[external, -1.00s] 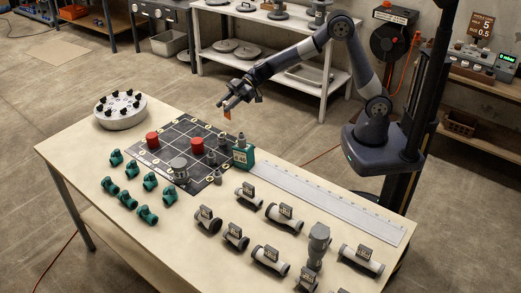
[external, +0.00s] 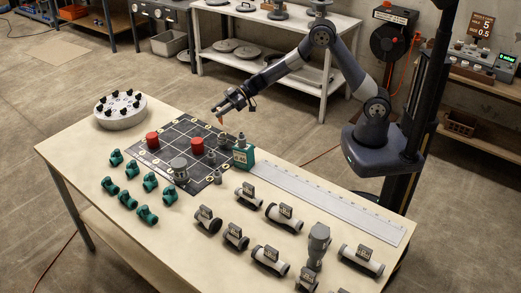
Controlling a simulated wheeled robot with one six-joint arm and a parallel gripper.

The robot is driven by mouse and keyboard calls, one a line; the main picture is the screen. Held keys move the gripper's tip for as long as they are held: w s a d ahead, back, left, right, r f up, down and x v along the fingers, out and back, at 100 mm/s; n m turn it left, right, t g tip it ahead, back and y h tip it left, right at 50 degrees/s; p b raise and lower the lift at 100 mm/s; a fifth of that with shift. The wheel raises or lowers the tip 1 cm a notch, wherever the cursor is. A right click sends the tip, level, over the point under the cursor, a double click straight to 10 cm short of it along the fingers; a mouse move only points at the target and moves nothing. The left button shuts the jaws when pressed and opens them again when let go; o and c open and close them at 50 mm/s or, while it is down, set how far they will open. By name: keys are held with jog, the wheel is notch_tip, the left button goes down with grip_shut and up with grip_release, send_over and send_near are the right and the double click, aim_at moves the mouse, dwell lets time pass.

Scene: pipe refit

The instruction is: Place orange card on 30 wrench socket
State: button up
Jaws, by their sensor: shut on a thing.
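My gripper (external: 218,111) is shut on a small orange card (external: 220,119) and holds it in the air above the far right part of the dark grid mat (external: 178,131). The card hangs below the fingertips and looks thin and tilted. Several small grey sockets stand on the right part of the mat, one of them a grey piece (external: 212,157) near the green block. Their size marks are too small to read, so I cannot tell which is the 30 wrench socket.
Two red cylinders, the left one (external: 152,140) and the right one (external: 197,145), and a grey round fitting (external: 180,168) stand on the mat. A green block (external: 243,155) stands at its right edge beside a long ruler (external: 325,202). Teal fittings and labelled pipe pieces fill the front.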

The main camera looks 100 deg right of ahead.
aim_at(221, 122)
jog(key=shift+f, duration=3.15)
jog(key=shift+f, duration=0.1)
jog(key=o, duration=0.9)
jog(key=shift+o, duration=0.2)
jog(key=shift+s+d+r, duration=0.1)
jog(key=shift+s+r, duration=0.05)
jog(key=shift+r, duration=0.05)
jog(key=b+v, duration=0.1)
jog(key=v, duration=1)
jog(key=shift+s, duration=0.3)
